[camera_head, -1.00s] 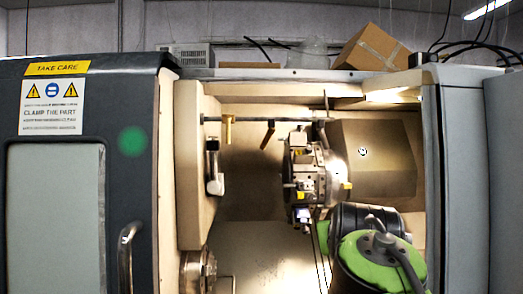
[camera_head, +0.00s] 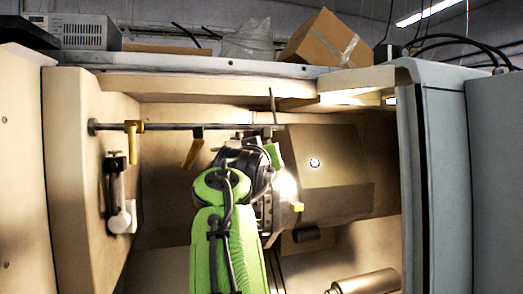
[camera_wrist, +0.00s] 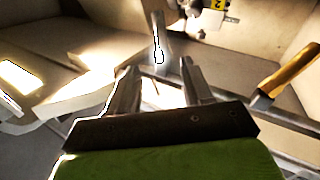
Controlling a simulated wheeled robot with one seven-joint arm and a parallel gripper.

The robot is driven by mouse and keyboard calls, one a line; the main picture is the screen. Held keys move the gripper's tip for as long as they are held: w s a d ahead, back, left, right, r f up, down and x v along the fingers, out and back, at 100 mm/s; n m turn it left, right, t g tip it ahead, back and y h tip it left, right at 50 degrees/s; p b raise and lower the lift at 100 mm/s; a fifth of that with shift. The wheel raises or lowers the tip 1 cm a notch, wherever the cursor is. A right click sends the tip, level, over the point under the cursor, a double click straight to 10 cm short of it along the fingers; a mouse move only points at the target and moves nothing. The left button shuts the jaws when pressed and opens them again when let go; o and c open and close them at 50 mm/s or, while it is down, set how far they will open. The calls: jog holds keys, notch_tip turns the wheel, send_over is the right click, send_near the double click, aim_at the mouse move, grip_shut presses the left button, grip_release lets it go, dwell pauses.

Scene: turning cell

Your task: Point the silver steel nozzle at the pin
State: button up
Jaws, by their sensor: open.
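The silver steel nozzle (camera_head: 272,104) stands up, slightly tilted, from the right end of a horizontal rail (camera_head: 170,127) in the head view. In the wrist view, a silver shaft (camera_wrist: 158,32) that looks like this nozzle shows between and beyond my fingertips. My gripper (camera_wrist: 160,66) is open, with one finger on each side of the view and nothing visibly held. I cannot tell whether it touches the nozzle. In the head view my arm hides my fingers and most of the tool turret. I cannot make out the pin for certain.
An orange one shows close on the right in the wrist view (camera_wrist: 288,76). A beige block (camera_head: 335,185) and a grey door post (camera_head: 432,180) bound the right side.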

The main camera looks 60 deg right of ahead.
jog(key=p+x, duration=0.3)
jog(key=x, duration=0.3)
jog(key=p+x, duration=0.2)
jog(key=x, duration=0.4)
jog(key=shift+w+d+r+p, duration=0.2)
jog(key=shift+d+p, duration=0.15)
jog(key=shift+p, duration=0.05)
jog(key=shift+w+d, duration=0.1)
jog(key=shift+d, duration=0.3)
jog(key=shift+w+d+f, duration=0.15)
jog(key=shift+d+f, duration=0.15)
jog(key=shift+a, duration=0.15)
jog(key=c, duration=0.3)
grip_shut()
